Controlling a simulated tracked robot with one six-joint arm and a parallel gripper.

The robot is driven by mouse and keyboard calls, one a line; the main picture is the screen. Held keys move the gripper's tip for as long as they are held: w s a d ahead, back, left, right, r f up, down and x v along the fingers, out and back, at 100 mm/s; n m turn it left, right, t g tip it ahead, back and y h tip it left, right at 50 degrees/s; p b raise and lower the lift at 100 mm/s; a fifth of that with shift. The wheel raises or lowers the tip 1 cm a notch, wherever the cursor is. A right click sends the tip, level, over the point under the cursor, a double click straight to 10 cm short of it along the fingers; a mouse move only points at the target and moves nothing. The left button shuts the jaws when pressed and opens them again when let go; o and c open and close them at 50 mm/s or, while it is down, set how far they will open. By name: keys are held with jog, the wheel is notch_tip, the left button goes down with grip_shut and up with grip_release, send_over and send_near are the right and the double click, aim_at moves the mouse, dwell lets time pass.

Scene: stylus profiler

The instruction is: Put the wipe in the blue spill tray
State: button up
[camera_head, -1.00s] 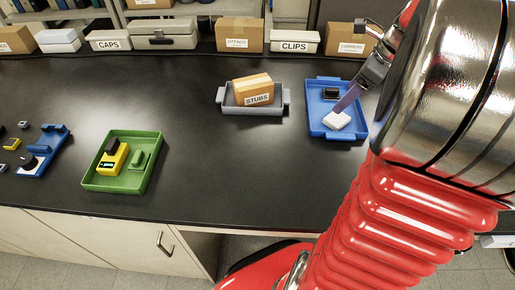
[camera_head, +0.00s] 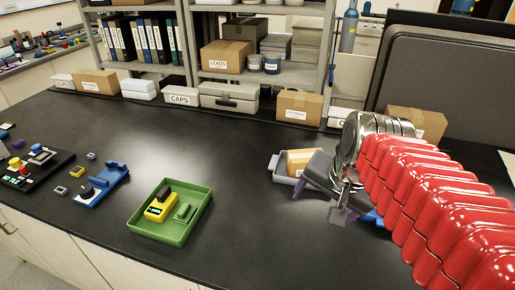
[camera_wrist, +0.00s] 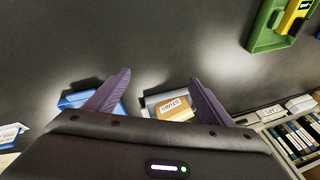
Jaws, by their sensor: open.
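My gripper (camera_head: 320,203) is open, with nothing between its fingers. It is raised over the counter in front of the grey tray; its two purple fingers also show spread in the wrist view (camera_wrist: 160,77). The blue spill tray (camera_head: 372,218) is mostly hidden behind my gripper and arm in the head view. Part of the tray (camera_wrist: 76,98) shows beside the left finger in the wrist view. The white wipe cannot be made out now, as the tray's inside is covered in both views.
A grey tray (camera_wrist: 150,103) holds a box labelled STUBS (camera_head: 299,161). A green tray (camera_head: 197,221) with a yellow device (camera_head: 160,207) stands left of centre. Boxes, including CAPS (camera_head: 181,96), line the back. The counter's middle is clear.

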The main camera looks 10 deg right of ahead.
jog(key=s+a+f+n+t, duration=0.1)
jog(key=s+a+n, duration=0.3)
jog(key=n, duration=0.5)
jog(key=a, duration=0.2)
jog(key=shift+s+a+f, duration=0.3)
jog(key=shift+s+a, duration=0.05)
dwell(0.5)
